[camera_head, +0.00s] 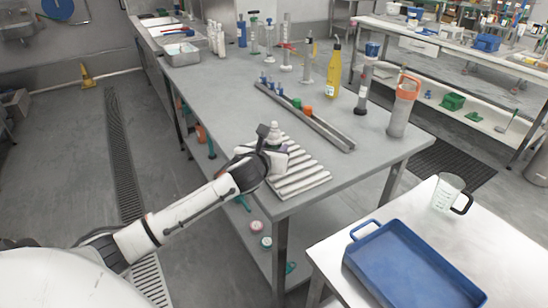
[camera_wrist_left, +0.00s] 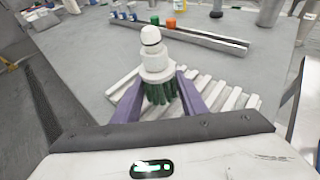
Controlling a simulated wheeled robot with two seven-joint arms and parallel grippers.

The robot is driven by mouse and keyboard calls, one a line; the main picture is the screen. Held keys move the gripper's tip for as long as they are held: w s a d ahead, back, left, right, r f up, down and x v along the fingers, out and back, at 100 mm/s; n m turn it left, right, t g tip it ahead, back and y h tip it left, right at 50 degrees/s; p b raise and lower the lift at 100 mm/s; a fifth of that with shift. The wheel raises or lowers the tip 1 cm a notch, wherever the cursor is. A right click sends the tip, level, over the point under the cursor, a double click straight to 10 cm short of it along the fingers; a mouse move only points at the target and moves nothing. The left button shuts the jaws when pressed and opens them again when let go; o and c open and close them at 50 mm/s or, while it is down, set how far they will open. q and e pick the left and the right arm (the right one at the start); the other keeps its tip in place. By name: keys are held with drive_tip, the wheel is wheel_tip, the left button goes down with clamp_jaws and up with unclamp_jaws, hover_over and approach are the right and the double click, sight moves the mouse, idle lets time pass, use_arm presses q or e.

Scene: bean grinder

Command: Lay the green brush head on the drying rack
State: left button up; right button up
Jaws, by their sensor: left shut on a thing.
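The green brush head (camera_wrist_left: 158,62) has a white stepped collar on top and green bristles below. In the left wrist view it stands upright between the purple fingers of my left gripper (camera_wrist_left: 158,90), which is shut on it. In the head view the white top of the brush head (camera_head: 274,130) shows above my left gripper (camera_head: 272,145). The white slatted drying rack (camera_head: 304,182) lies near the grey table's front corner, under and right of the gripper. It also shows behind the fingers in the wrist view (camera_wrist_left: 229,99). Whether the bristles touch the slats is hidden.
A long grey tray (camera_head: 325,128) with small blue, green and orange parts lies behind the rack. A yellow bottle (camera_head: 333,75) and an orange-topped grey cylinder (camera_head: 403,105) stand further back. A blue tray (camera_head: 415,265) is on the front right table.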

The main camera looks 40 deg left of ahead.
use_arm(q)
drive_tip(key=shift+f, duration=1.4)
drive_tip(key=shift+f, duration=0.1)
drive_tip(key=o, duration=1)
drive_tip(key=p+v, duration=0.1)
drive_tip(key=v, duration=1.1)
